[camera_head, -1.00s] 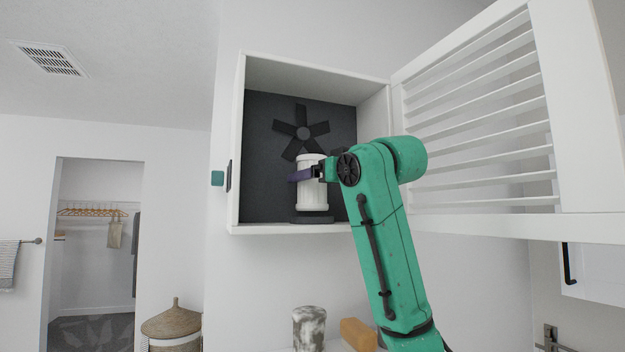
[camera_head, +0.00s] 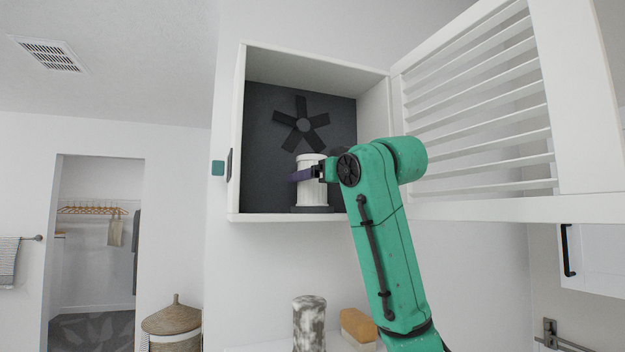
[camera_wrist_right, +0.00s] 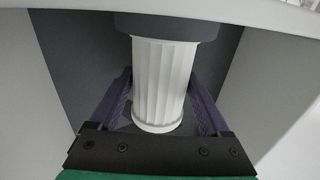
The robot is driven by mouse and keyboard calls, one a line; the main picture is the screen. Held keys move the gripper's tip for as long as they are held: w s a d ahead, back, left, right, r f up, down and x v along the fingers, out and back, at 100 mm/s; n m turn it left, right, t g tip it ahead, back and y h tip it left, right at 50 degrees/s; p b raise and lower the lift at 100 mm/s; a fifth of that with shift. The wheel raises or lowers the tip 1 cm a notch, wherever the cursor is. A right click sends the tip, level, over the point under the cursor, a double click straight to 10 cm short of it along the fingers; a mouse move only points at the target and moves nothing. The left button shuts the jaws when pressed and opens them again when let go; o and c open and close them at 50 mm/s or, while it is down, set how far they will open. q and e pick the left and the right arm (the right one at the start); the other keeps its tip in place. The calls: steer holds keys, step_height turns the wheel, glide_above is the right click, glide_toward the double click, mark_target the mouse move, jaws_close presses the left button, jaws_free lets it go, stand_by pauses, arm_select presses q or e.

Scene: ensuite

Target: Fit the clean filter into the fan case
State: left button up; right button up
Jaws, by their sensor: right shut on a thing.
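The fan case (camera_head: 236,160) is an open white box on the wall, with a dark grey inside and a dark five-bladed fan (camera_head: 304,125) at its back. The clean filter (camera_head: 312,190) is a white pleated cylinder, upright inside the case. Its lower end is at a dark round seat (camera_head: 300,209) on the case floor, which also shows as a dark collar in the wrist view (camera_wrist_right: 168,27). My right gripper (camera_head: 303,174) is shut on the filter, its purple fingers on either side of it in the wrist view (camera_wrist_right: 160,98). My left gripper is out of view.
The louvred door (camera_head: 480,110) hangs wide open at the right, beside my right arm. A grey, blotched cylinder (camera_head: 309,325) and a tan block (camera_head: 359,326) are on the white surface below. A wicker basket (camera_head: 172,318) stands at the lower left.

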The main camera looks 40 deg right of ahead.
steer(key=shift+f, duration=0.3)
steer(key=o, duration=1.2)
steer(key=shift+o, duration=0.2)
steer(key=shift+s, duration=0.1)
steer(key=shift+s+b, duration=0.25)
steer(key=shift+b, duration=0.2)
steer(key=s+a+b, duration=0.2)
steer(key=s+b, duration=0.2)
steer(key=s, duration=1)
steer(key=shift+b, duration=0.35)
steer(key=shift+w, duration=0.15)
